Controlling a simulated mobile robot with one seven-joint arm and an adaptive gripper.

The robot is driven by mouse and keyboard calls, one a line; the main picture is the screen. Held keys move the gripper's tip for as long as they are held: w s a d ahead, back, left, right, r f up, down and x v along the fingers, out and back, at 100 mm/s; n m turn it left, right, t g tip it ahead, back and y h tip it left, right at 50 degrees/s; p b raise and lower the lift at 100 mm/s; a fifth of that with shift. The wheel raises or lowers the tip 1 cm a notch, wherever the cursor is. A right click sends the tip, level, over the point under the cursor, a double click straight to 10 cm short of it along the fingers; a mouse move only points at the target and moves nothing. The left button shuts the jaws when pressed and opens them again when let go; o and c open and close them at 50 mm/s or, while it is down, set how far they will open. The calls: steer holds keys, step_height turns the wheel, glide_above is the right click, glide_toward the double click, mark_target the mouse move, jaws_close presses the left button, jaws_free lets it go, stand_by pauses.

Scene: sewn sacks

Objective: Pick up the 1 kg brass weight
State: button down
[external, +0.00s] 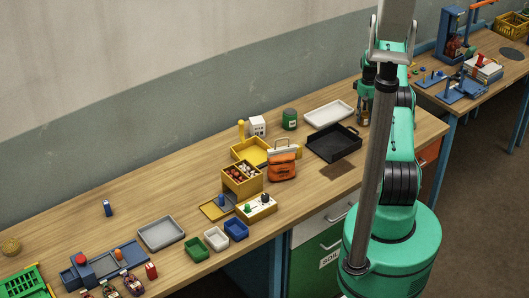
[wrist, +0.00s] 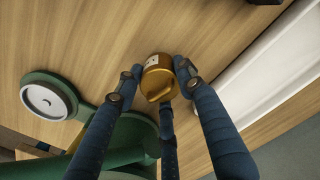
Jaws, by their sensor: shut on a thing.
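The brass weight (wrist: 157,72) is a short gold cylinder with a raised grip on its top and a small pale label on its side. In the wrist view my gripper (wrist: 158,84) has its dark blue fingers closed around it, one on each side and one below. Wood shows behind the weight; whether it touches the tabletop I cannot tell. In the external view my gripper (external: 363,108) is low over the far right part of the bench, partly hidden by my arm, and the weight is hard to make out there.
A white tray (external: 328,114) lies left of my gripper; a black tray (external: 334,143) is nearer. In the wrist view a green object with a round white face (wrist: 46,100) is close by.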

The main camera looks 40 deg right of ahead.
steer(key=shift+r, duration=5.1)
